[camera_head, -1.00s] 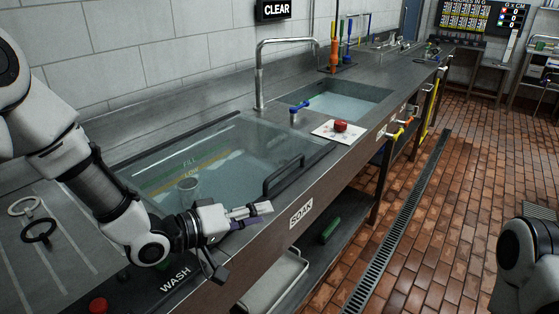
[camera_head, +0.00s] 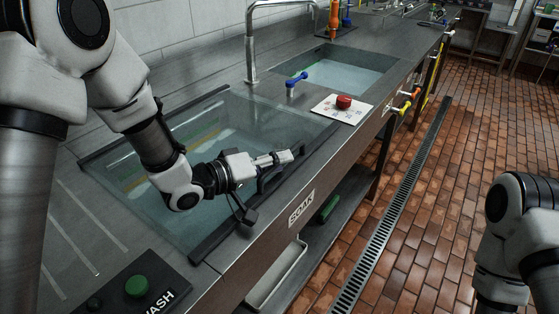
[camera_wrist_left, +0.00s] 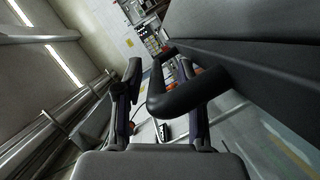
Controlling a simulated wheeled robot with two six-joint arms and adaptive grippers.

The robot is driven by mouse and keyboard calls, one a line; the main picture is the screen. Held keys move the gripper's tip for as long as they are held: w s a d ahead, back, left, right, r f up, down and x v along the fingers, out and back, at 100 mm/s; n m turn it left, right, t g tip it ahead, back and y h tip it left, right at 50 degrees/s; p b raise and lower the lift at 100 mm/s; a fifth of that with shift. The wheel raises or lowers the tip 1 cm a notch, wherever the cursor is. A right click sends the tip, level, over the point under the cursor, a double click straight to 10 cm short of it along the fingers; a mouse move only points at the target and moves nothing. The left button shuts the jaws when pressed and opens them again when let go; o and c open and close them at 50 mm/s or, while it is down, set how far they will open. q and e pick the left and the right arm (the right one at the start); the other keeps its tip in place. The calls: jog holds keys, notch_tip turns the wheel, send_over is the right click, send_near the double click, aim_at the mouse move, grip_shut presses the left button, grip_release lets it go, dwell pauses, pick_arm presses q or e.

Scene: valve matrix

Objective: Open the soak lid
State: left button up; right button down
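The soak lid (camera_head: 225,118) is a clear glass panel with a dark frame, lying flat over the soak basin behind the SOAK label (camera_head: 301,207). My left gripper (camera_head: 275,159) is above its front edge, at the lid's dark bar handle, which it mostly hides in the head view. In the left wrist view the black handle (camera_wrist_left: 185,95) reaches between the two separated fingers of my left gripper (camera_wrist_left: 160,103). The fingers look open, with gaps beside the bar; contact cannot be told. My right arm shows at the lower right, but its gripper is out of view.
A green button (camera_head: 137,287) is at the lower left. The floor (camera_head: 430,230) at the right is clear.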

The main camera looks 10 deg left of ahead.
pick_arm(q)
jog(key=shift+w+d+f, duration=0.1)
jog(key=shift+w+d, duration=0.15)
jog(key=shift+s, duration=0.1)
jog(key=shift+c, duration=0.2)
